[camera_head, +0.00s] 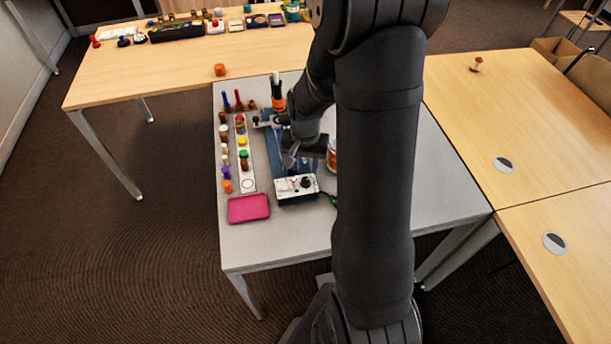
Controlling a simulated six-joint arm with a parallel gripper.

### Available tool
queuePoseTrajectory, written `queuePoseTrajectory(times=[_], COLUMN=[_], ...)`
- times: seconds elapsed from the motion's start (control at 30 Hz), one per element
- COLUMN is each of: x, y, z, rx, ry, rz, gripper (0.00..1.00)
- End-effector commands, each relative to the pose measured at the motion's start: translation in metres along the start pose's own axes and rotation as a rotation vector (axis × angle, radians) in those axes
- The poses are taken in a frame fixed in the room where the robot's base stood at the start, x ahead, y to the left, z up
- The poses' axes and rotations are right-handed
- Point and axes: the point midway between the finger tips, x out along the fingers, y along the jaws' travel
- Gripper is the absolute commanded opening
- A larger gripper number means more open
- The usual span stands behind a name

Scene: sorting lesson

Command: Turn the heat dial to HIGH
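A small device with a white top panel (284,186) stands on the grey table, near the middle. A dark round knob (306,183), which looks like the heat dial, sits on the right part of its panel. The dial's marks and pointer are too small to read. My gripper (291,162) hangs just behind the device, above it and pointing down. It looks apart from the dial. Its fingers are small and dark here, so their opening cannot be made out. My own arm hides part of the table to the right.
A pink tray (248,208) lies left of the device. A pale strip with several coloured pegs (243,153) and more small pieces stands farther left. An orange-and-black marker (277,92) stands behind. An orange-and-white container (332,155) is partly hidden by my arm. The table's front left is clear.

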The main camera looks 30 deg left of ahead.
Motion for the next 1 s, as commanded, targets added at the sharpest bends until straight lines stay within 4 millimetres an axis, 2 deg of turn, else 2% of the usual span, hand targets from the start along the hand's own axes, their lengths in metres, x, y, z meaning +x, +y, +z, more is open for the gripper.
queuePoseTrajectory(times=[0.1, 0.3, 0.5, 0.8, 0.97, 1.0], x=[0.022, 0.046, 0.057, 0.058, 0.058, 0.058], y=[0.0, 0.0, 0.0, 0.0, 0.0, 0.0], z=[0.001, 0.0, 0.0, 0.0, 0.0, 0.0], rx=[0.0, 0.0, 0.0, -0.001, 0.0, 0.0], ry=[-0.005, -0.003, -0.001, 0.0, 0.0, 0.0], rz=[0.002, 0.001, 0.001, 0.0, 0.0, 0.0], gripper=[0.36, 0.36, 0.36, 0.36, 0.04, 0.04])
